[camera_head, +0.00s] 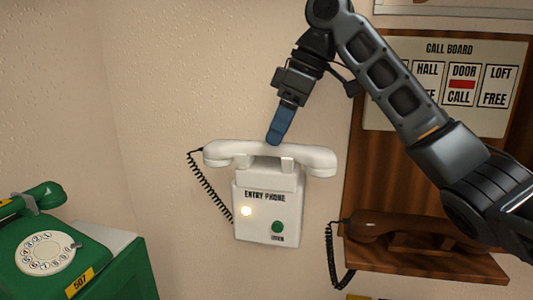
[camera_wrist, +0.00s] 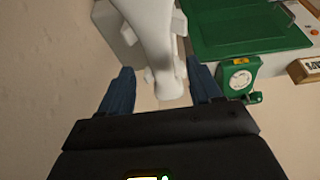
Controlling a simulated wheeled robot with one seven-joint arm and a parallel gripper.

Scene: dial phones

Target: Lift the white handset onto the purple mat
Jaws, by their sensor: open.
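The white handset (camera_head: 318,160) rests level across the cradle of the white entry phone (camera_head: 268,215) on the wall. A black coiled cord hangs from its left end. My gripper (camera_head: 277,139) points down at the middle of the handset, with its blue fingertips at the handset's top edge. In the wrist view, the open blue fingers (camera_wrist: 162,88) stand on either side of the white handset (camera_wrist: 152,35), with gaps showing. I cannot tell if either finger touches it.
A brown handset (camera_head: 390,224) lies on a wooden wall shelf (camera_head: 425,262) at right, below the call board (camera_head: 445,85). A green dial phone (camera_head: 65,268) stands at lower left. The wall left of the entry phone is bare. A lamp (camera_head: 246,211) on the entry phone glows.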

